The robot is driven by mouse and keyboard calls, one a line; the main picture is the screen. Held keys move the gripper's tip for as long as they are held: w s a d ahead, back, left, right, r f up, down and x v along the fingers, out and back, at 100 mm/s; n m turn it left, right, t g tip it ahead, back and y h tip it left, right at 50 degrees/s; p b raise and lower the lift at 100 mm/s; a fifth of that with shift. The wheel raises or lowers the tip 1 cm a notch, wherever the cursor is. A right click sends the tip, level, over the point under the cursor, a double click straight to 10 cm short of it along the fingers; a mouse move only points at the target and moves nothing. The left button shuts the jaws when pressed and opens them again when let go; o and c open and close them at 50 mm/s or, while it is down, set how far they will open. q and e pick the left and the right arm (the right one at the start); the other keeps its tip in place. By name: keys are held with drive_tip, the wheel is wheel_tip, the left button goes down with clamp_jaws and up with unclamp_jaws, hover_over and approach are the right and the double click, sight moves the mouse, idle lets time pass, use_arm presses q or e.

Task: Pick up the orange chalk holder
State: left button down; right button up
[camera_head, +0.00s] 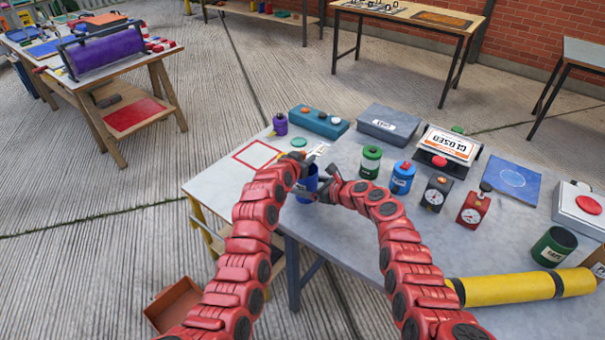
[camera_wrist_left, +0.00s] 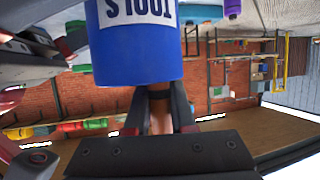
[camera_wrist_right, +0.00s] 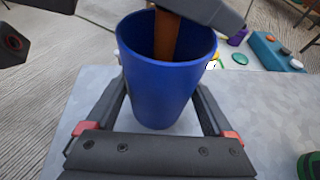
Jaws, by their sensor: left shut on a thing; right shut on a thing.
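A blue cup (camera_head: 306,187) labelled TOOLS stands at the near edge of the grey table. It fills the middle of the right wrist view (camera_wrist_right: 160,85) and the top of the left wrist view (camera_wrist_left: 135,45). My right gripper (camera_head: 321,190) is shut on the cup, one finger on each side. My left gripper (camera_head: 302,166) is above the cup's mouth. Its fingers are shut on an orange-brown piece (camera_wrist_left: 161,118), which looks like the chalk holder. In the right wrist view that piece (camera_wrist_right: 166,38) reaches down into the cup; its lower end is hidden.
A teal box (camera_head: 319,122) stands behind the grippers. A red-outlined square (camera_head: 256,156) lies bare at left.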

use_arm(q)
wheel_tip(320, 180, up, 18)
use_arm(e)
drive_tip(key=o, duration=1.5)
drive_tip(key=shift+c, duration=0.2)
drive_tip(key=shift+s+d, duration=0.1)
